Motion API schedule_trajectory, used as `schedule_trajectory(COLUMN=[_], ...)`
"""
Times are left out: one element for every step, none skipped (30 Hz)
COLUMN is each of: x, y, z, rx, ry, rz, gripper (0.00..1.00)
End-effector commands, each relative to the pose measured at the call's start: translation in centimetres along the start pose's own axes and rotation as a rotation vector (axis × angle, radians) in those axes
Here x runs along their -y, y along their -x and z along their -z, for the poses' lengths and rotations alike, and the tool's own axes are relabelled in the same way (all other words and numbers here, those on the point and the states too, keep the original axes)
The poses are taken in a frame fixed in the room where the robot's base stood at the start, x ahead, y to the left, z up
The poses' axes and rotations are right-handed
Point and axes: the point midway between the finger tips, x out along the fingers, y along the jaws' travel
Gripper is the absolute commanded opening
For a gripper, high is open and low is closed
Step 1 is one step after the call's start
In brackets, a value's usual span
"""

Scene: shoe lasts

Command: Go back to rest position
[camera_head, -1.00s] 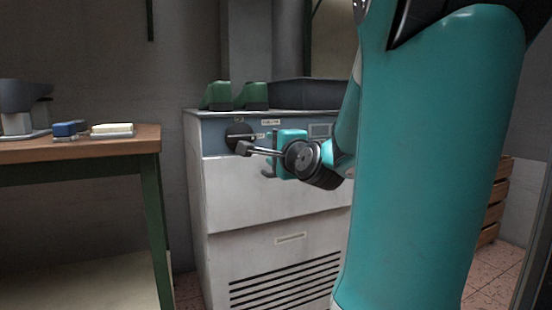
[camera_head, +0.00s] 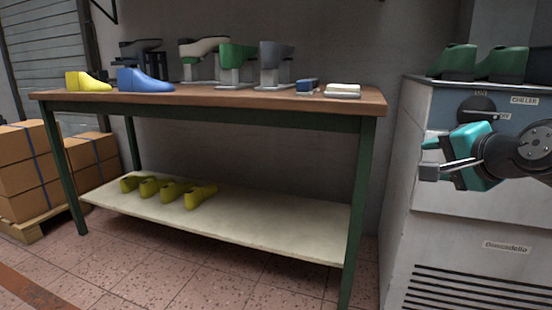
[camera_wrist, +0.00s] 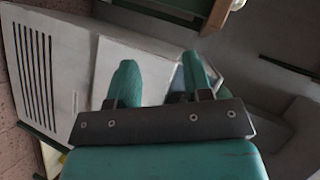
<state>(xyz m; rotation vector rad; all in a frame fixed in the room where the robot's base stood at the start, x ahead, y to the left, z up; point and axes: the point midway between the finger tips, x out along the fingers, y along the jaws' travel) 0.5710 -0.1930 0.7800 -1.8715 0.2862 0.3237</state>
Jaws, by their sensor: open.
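My gripper (camera_head: 431,158) is at the right of the head view, in front of the upper panel of the white chiller (camera_head: 455,225). Its jaws point left and hold nothing that I can see. In the wrist view its two teal fingers (camera_wrist: 160,78) stand apart, with empty space between them. The chiller's dark round knob (camera_head: 477,107) shows just above the gripper. I cannot tell how far the fingers are from the panel.
Left of the chiller, a workbench (camera_head: 250,97) carries a blue last (camera_head: 146,80), a yellow last (camera_head: 88,82) and several mounted lasts. Its lower shelf (camera_head: 280,220) holds several yellow-green lasts. Green lasts (camera_head: 455,61) stand on the chiller. Boxes (camera_head: 25,165) stand far left.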

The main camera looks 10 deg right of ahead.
Motion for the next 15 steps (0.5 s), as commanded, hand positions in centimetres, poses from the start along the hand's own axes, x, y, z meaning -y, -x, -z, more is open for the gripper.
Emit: schedule_trajectory(x=[0.9,0.9,0.9,0.8,0.6,0.3,0.0,-0.2,-0.6,-0.9,-1.2,-1.5,-1.8,-2.0,-2.4], y=[-0.1,0.0,0.5,1.0,1.6,2.6,3.4,4.2,5.3,6.1,6.9,7.9,8.7,9.4,10.4], z=[-4.0,-6.2,-9.1,-11.2,-13.1,-15.4,-16.9,-18.2,-19.6,-20.6,-21.4,-22.4,-23.0,-23.6,-24.2], rx=[0.144,0.227,0.337,0.418,0.499,0.599,0.668,0.733,0.813,0.868,0.921,0.985,1.031,1.077,1.135], ry=[0.121,0.199,0.306,0.387,0.468,0.571,0.643,0.712,0.797,0.857,0.913,0.984,1.035,1.084,1.147], rz=[-0.032,-0.053,-0.075,-0.089,-0.099,-0.108,-0.113,-0.114,-0.113,-0.110,-0.108,-0.103,-0.098,-0.092,-0.084], gripper=[0.46,0.46,0.46,0.46,0.46,0.46,0.46,0.46,0.46,0.46,0.46,0.46,0.46,0.46,0.46])
